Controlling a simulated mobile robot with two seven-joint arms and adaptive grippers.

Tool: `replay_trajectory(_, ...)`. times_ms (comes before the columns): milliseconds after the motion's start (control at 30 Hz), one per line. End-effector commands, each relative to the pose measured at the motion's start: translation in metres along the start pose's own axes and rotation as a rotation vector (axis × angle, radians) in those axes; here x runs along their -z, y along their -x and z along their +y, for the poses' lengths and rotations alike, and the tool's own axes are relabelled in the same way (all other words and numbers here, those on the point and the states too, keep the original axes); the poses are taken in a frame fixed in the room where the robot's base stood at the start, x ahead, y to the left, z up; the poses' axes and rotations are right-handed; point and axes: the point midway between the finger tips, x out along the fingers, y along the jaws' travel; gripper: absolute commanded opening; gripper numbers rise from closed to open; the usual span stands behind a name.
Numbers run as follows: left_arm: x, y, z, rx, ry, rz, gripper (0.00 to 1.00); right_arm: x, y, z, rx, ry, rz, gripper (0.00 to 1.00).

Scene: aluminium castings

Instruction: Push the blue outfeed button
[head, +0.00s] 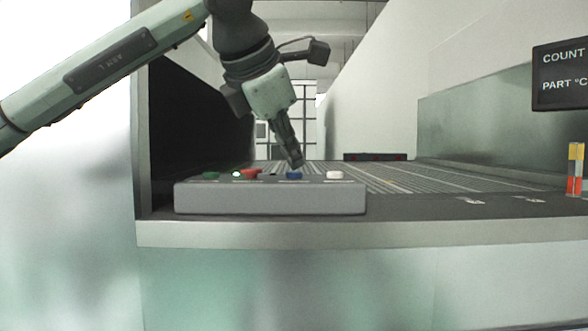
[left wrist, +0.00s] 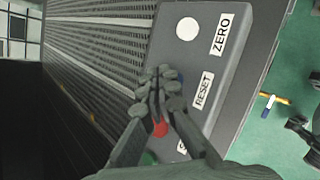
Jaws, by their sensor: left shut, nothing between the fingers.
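The blue button (head: 294,176) is on the top of a grey control box (head: 270,200), between a red and a white button. My left gripper (head: 297,165) is shut and empty, pointing down with its fingertips right over the blue button in the head view. I cannot tell whether they touch it. In the left wrist view the shut fingers (left wrist: 165,76) cover most of the blue button, and only a sliver of blue shows beside them, near the RESET label (left wrist: 203,90).
A red button (head: 250,173), a green button (head: 211,175) and a white button (head: 334,175) share the box; the white one is by the ZERO label (left wrist: 221,34). A ribbed conveyor (head: 400,178) lies behind. A display (head: 560,75) and a signal light (head: 575,170) stand at right.

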Motion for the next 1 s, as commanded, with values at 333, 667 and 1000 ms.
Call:
replay_trajectory(333, -0.005, 0.007, 0.005, 0.000, -0.001, -0.001, 0.00, 0.002, 0.006, 0.001, 0.000, 0.000, 0.000, 0.45)
replay_trajectory(667, -0.012, 0.016, 0.011, -0.001, -0.001, -0.002, 0.00, 0.005, 0.016, 0.003, 0.000, 0.000, 0.000, 0.45)
replay_trajectory(1000, -0.029, 0.040, 0.029, 0.000, -0.001, -0.002, 0.00, 0.012, 0.041, 0.008, 0.000, 0.000, 0.000, 0.45)
